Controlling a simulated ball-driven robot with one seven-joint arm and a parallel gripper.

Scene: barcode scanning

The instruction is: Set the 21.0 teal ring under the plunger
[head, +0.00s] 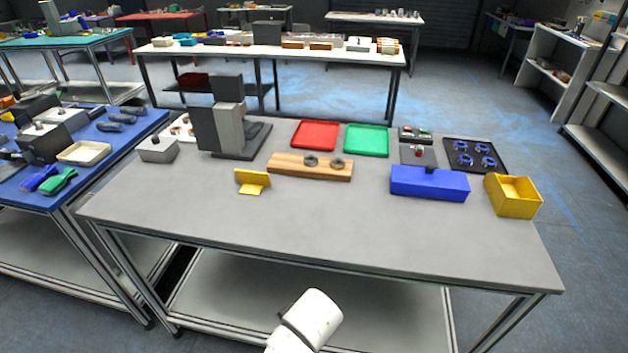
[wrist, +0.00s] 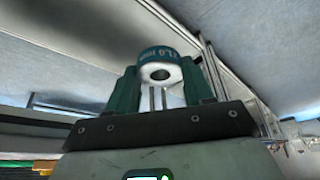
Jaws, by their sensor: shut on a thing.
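In the wrist view a teal ring (wrist: 158,52) with partly legible white lettering, seemingly ending in "1.0 mm", sits between the tips of my gripper (wrist: 160,80). Its pale end face and dark hole face the camera. My gripper is shut on it, with a dark green finger on each side. In the head view the dark grey press-like stand (head: 229,125) is at the back left of the grey table; its plunger cannot be made out. My gripper is out of the head view; only my white arm link shows at the bottom.
A wooden block (head: 290,167) with two grey rings and a yellow stand (head: 252,182) are right of the press. Red (head: 316,135) and green trays (head: 367,140) lie behind. A blue box (head: 429,184) and yellow bin (head: 514,205) stand right. The table's front is clear.

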